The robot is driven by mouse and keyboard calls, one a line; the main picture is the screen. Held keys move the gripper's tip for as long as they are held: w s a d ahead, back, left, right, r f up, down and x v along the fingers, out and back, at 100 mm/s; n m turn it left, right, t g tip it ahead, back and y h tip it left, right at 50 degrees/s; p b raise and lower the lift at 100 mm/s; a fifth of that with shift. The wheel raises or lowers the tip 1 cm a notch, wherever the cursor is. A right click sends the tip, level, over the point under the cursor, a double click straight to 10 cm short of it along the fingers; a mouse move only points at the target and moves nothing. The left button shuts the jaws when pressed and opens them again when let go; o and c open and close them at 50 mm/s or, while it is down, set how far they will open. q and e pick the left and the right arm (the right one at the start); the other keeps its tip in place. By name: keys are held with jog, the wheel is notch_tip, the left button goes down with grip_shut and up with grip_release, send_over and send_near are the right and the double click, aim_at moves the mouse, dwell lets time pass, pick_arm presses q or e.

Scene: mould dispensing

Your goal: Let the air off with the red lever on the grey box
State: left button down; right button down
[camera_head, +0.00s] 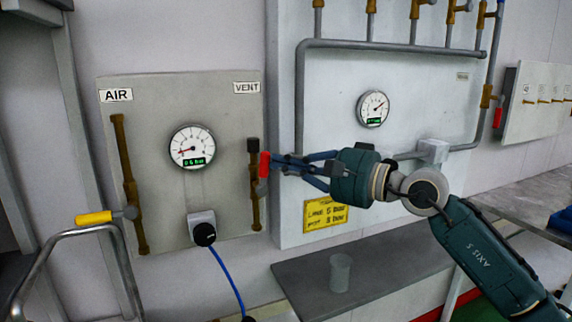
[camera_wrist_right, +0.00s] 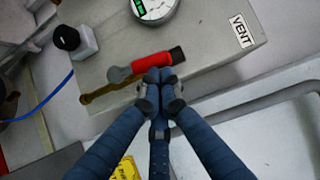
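The grey box (camera_head: 225,110) hangs on the wall with a VENT label (camera_head: 246,88) at its upper right. The red lever (camera_head: 264,165) is upright beside the brown pipe under that label; in the wrist view its red handle (camera_wrist_right: 148,65) runs from a grey pivot towards the pipe's black end. My right gripper (camera_head: 275,164) is at the handle from the right, its fingertips (camera_wrist_right: 158,80) together and at the handle's edge. No handle part shows between the fingers; whether they touch it is unclear. The box's round gauge (camera_head: 192,147) has its needle low on the left. My left gripper is not in view.
A yellow lever (camera_head: 94,218) sticks out left from the AIR pipe. A black knob (camera_head: 204,234) with a blue hose is low on the box. A second gauge panel (camera_head: 430,90) with grey pipes stands to the right. A clear cup (camera_head: 341,272) stands on the shelf below.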

jog(key=shift+f, duration=0.15)
dwell(0.6)
jog(key=v, duration=1.2)
